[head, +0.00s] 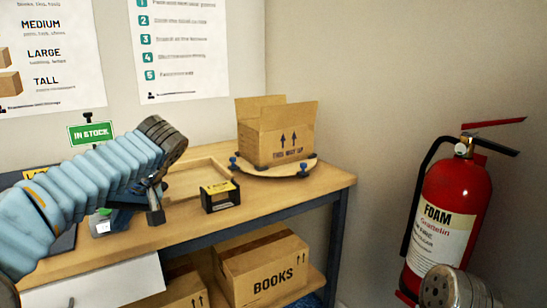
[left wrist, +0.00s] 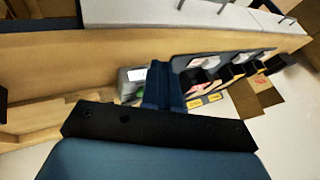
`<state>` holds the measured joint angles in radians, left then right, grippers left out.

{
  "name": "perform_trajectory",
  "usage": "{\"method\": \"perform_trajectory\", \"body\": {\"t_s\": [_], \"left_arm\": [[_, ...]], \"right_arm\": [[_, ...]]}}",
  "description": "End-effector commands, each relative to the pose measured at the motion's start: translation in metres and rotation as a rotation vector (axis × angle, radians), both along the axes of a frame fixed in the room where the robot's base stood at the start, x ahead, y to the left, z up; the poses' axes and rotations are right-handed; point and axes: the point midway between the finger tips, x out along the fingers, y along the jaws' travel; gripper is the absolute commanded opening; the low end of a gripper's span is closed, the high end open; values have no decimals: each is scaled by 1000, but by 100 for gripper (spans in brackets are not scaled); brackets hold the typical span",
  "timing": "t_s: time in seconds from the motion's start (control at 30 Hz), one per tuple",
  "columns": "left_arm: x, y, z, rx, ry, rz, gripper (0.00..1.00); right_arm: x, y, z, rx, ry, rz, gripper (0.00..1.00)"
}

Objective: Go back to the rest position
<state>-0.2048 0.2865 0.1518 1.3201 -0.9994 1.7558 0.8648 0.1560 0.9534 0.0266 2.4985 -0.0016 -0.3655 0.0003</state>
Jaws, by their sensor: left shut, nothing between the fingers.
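My left arm, in a light blue sleeve, comes in from the left in the head view. My left gripper (head: 155,203) points down over the front part of the wooden table (head: 270,194). Its fingers are shut and empty. In the left wrist view the dark blue fingers of my left gripper (left wrist: 163,88) stick out past a black plate. An open carton (head: 277,135) marked "THIS WAY UP" stands on a round wooden board to the right of the gripper, apart from it. My right gripper is not seen; a round grey part of my own shows at the lower right.
A small black and yellow box (head: 220,197) stands just right of the left gripper, near the table edge. A wooden tray (head: 203,172) lies behind it. A "BOOKS" carton (head: 262,272) sits on the lower shelf. A red fire extinguisher (head: 449,215) is at the right wall.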

Motion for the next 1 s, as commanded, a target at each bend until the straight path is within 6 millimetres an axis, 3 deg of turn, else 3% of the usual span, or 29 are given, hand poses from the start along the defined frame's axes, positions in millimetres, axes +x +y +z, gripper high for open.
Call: {"method": "perform_trajectory", "body": {"t_s": [0.33,0.57,0.67,0.77,0.87,1.0], "left_arm": [[27,-21,-65,-69,79,-160,0],[43,-52,-146,-181,162,-336,0],[45,-73,-198,-263,207,-431,0],[36,-101,-268,-390,257,-538,0],[9,-136,-347,-561,287,-631,0],[-52,-181,-444,-804,266,-675,0]], "right_arm": [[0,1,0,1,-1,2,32],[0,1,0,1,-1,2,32],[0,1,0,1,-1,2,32],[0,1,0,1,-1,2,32],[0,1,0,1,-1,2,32],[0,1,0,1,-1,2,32]]}}
